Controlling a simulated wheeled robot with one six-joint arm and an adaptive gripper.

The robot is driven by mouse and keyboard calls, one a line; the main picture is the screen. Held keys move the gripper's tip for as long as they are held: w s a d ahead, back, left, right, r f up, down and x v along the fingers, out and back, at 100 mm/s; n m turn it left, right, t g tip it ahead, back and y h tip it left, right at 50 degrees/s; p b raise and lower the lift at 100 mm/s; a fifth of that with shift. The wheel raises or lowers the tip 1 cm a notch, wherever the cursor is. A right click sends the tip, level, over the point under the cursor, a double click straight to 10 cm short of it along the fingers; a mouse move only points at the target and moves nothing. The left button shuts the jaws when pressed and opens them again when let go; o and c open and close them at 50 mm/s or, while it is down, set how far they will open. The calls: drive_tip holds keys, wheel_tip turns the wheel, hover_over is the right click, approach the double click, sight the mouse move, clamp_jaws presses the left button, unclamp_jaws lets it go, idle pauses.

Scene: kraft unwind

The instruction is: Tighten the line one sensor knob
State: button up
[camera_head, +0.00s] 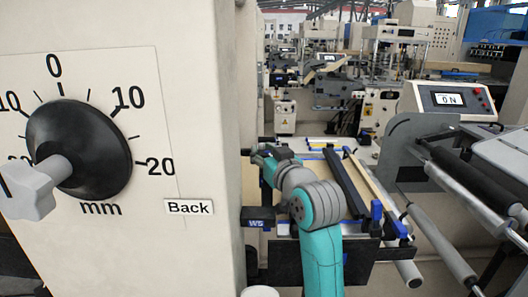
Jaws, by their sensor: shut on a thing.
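My gripper (266,152) is small and dark at the end of my teal and grey arm, close to the right edge of the pale machine column. It is shut on a small dark part there, which looks like the sensor knob. The part is mostly hidden by the fingers and too small to make out clearly. A large black dial (92,140) with a grey handle (30,192) is on the column face at left, apart from my gripper. Its scale is marked in mm.
The pale column (212,90) fills the left side and bears a "Back" label (188,208). Rails and a board (365,185) lie right of my arm. Rollers (465,178) and a panel reading "ON" (448,99) stand at right. Other machines fill the background.

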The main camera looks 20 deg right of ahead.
drive_tip(key=shift+d, duration=0.15)
drive_tip(key=n+g+y, duration=0.1)
drive_tip(key=n+y, duration=0.2)
drive_tip(key=y, duration=0.1)
drive_tip(key=shift+y, duration=0.4)
drive_tip(key=shift+s+a+f+n+g+y, duration=0.1)
drive_tip(key=shift+a+n+g+y, duration=0.15)
drive_tip(key=shift+n+g+y, duration=0.85)
drive_tip(key=shift+s+a+f+n+g+y, duration=0.1)
drive_tip(key=shift+a+n+g+y, duration=0.1)
drive_tip(key=shift+n+g+y, duration=0.9)
drive_tip(key=shift+o, duration=0.2)
drive_tip(key=shift+t+y, duration=0.3)
drive_tip(key=shift+y, duration=0.3)
drive_tip(key=o, duration=1.1)
drive_tip(key=shift+d, duration=0.1)
drive_tip(key=shift+a+r, duration=0.2)
